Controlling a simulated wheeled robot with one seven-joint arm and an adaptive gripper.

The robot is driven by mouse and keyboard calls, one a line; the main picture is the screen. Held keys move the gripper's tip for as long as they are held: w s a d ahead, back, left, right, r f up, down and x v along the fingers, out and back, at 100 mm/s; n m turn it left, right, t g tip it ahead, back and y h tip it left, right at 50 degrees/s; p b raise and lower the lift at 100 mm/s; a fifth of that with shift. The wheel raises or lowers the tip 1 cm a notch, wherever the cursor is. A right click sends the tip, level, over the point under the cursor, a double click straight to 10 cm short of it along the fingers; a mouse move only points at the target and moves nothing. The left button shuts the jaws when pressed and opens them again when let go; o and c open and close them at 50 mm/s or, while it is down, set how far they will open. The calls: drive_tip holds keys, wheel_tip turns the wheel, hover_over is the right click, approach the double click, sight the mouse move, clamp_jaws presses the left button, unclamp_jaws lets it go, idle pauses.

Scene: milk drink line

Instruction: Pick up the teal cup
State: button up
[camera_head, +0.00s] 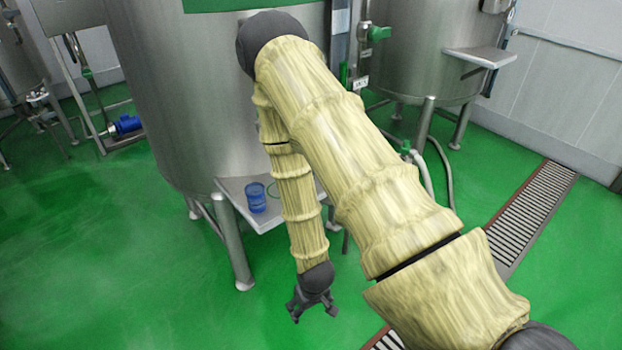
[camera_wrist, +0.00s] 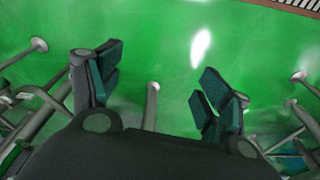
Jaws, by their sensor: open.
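A blue cup (camera_head: 255,197) stands upright on a small metal shelf (camera_head: 228,188) fixed to the large steel tank. Just right of it is a thin green-teal curved edge (camera_head: 272,190), mostly hidden behind my arm; I cannot tell whether it is the teal cup. My gripper (camera_head: 314,311) hangs in front of the shelf, to the right of and below the blue cup in the picture, apart from it. No cup is clear in that view.
The large steel tank (camera_head: 175,110) stands behind the shelf, with a metal leg (camera_head: 232,240) in front. Another tank (camera_head: 425,50) stands at the back right. A floor drain grate (camera_head: 530,215) runs along the right. The green floor at left is open.

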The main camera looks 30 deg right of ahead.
drive_tip(key=w+d+r+t+b, duration=0.1)
drive_tip(key=w+d+r, duration=0.25)
drive_tip(key=w, duration=0.35)
drive_tip(key=w+d+r+m+b, duration=0.1)
drive_tip(key=w+d+r+b, duration=0.2)
drive_tip(key=w, duration=0.4)
drive_tip(key=w+d+r+t, duration=0.1)
drive_tip(key=w+d+r, duration=0.25)
drive_tip(key=w, duration=0.25)
drive_tip(key=w+d+r+m+t+h+b, duration=0.1)
drive_tip(key=w+d+r+t+h+b, duration=0.15)
drive_tip(key=w+d+r, duration=0.95)
drive_tip(key=shift+w+d+f+g+y, duration=0.15)
drive_tip(key=shift+w+f+y, duration=0.1)
drive_tip(key=shift+f, duration=0.7)
drive_tip(key=shift+w+a+f+g+y, duration=0.1)
drive_tip(key=shift+f+y, duration=0.1)
drive_tip(key=shift+f, duration=0.75)
drive_tip(key=shift+w+p+x, duration=0.2)
drive_tip(key=shift+p+x, duration=0.55)
drive_tip(key=shift+x, duration=1.95)
drive_tip(key=shift+r, duration=0.15)
drive_tip(key=c, duration=1)
